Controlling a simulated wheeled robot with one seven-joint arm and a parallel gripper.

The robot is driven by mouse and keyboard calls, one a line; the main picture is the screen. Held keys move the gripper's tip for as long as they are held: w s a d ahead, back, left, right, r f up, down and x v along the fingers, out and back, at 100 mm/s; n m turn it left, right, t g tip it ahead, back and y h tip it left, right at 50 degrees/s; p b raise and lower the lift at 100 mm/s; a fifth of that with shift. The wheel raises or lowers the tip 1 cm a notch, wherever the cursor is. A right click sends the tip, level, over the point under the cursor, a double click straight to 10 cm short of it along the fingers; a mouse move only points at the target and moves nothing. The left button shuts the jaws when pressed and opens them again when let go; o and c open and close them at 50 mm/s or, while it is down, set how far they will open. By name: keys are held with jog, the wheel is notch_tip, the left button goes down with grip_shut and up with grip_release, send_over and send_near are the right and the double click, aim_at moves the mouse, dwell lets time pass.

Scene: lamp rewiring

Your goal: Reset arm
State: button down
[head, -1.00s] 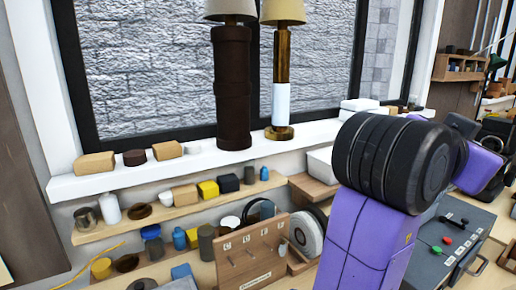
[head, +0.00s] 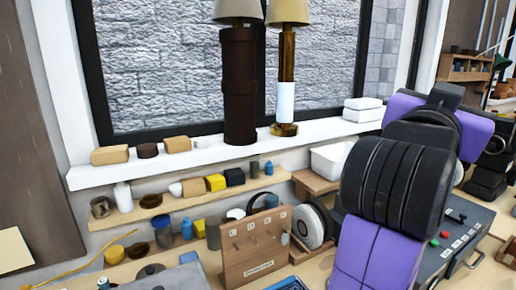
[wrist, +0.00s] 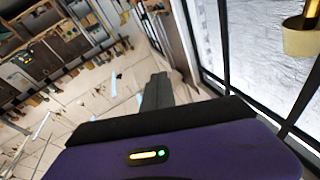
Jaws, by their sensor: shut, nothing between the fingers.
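My purple and black arm rises at the right of the head view, but its gripper cannot be made out there. In the wrist view my gripper (wrist: 158,92) shows as a dark grey pair of fingers close together, shut and empty, pointing over a tiled floor. It touches nothing that I can see. The task names no object besides my arm.
A dark brown lamp (head: 239,88) and a brass and white lamp (head: 286,75) stand on the white window sill (head: 100,177). A shelf (head: 110,213) with small containers runs below. A wooden board with hooks (head: 252,250) and a grey control box (head: 466,228) are near my arm.

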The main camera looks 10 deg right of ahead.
jog(key=w+a+f+n+t+y+b, duration=0.1)
jog(key=a+f+n+t+y, duration=0.5)
jog(key=f, duration=0.3)
jog(key=w+a+f+n+t+y+b, duration=0.1)
jog(key=a+f+n+t+y+b, duration=0.1)
jog(key=a+f+n+t+y, duration=0.45)
jog(key=s+a+f+n+g+y, duration=0.25)
jog(key=s+f+n, duration=0.2)
jog(key=f, duration=0.65)
jog(key=s+f+m+g+y+b, duration=0.1)
jog(key=s+f+m+g+b, duration=0.3)
jog(key=s+f, duration=2.5)
jog(key=s+g+b, duration=0.2)
jog(key=g, duration=0.1)
jog(key=shift+s+y+b, duration=0.2)
jog(key=shift+y+b, duration=0.1)
jog(key=shift+d, duration=0.1)
